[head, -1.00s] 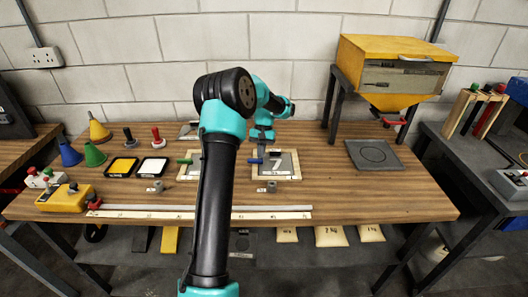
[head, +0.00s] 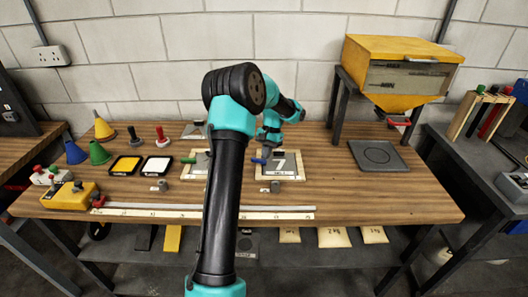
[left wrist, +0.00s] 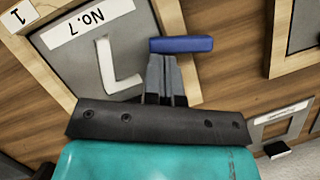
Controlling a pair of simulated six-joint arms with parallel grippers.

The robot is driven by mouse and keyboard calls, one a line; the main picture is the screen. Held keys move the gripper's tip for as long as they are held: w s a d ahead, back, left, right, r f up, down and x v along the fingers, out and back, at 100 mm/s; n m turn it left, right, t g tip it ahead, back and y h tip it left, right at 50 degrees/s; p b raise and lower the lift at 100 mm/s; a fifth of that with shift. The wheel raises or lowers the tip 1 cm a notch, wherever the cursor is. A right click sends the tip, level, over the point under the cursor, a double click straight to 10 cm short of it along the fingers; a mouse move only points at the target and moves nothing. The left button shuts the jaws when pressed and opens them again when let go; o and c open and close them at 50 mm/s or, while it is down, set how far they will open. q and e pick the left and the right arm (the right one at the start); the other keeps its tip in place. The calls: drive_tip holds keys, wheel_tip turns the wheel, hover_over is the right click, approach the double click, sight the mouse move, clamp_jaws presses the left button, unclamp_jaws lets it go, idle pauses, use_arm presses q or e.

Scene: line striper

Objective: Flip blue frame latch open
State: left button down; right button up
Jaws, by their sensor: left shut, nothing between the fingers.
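The blue frame latch (head: 258,161) shows as a short blue bar at the left edge of a wooden frame (head: 299,177) with a grey "7" stencil plate (head: 291,160). In the left wrist view the blue bar (left wrist: 181,45) lies across the wooden rim, its right end over the table. My left gripper (head: 268,143) is above and behind the bar. In the left wrist view its fingers (left wrist: 163,62) are shut and empty, tips close to the bar; I cannot tell whether they touch it. My right gripper is not in view.
A second frame with a green latch (head: 188,160) stands to the left, partly hidden by my arm. Paint trays, cones and a yellow box (head: 68,196) are at left. A long ruler (head: 275,215) lies in front. A yellow hopper (head: 400,65) stands at right.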

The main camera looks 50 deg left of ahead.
use_arm(q)
drive_tip(key=shift+s+d+f+m+y, duration=0.1)
drive_tip(key=shift+d+m+y, duration=0.2)
drive_tip(key=shift+m, duration=0.6)
drive_tip(key=shift+s+d+r+m+y, duration=0.1)
drive_tip(key=shift+s+d+m+y, duration=0.2)
drive_tip(key=shift+m, duration=0.6)
drive_tip(key=shift+w+d+f+m+y, duration=0.15)
drive_tip(key=shift+m+y, duration=0.25)
drive_tip(key=shift+m, duration=0.5)
drive_tip(key=shift+s+d+m+t+y, duration=0.15)
drive_tip(key=shift+s+m+y, duration=0.15)
drive_tip(key=shift+m, duration=0.65)
drive_tip(key=shift+s+d+m+t+y, duration=0.1)
drive_tip(key=shift+s+d+m+y, duration=0.2)
drive_tip(key=shift+m, duration=0.6)
drive_tip(key=shift+s+d+m+t+y, duration=0.1)
drive_tip(key=shift+m+y, duration=0.3)
drive_tip(key=shift+m, duration=0.55)
drive_tip(key=shift+a, duration=0.15)
drive_tip(key=shift+s+a, duration=0.25)
drive_tip(key=shift+a, duration=0.35)
drive_tip(key=shift+s+a, duration=0.1)
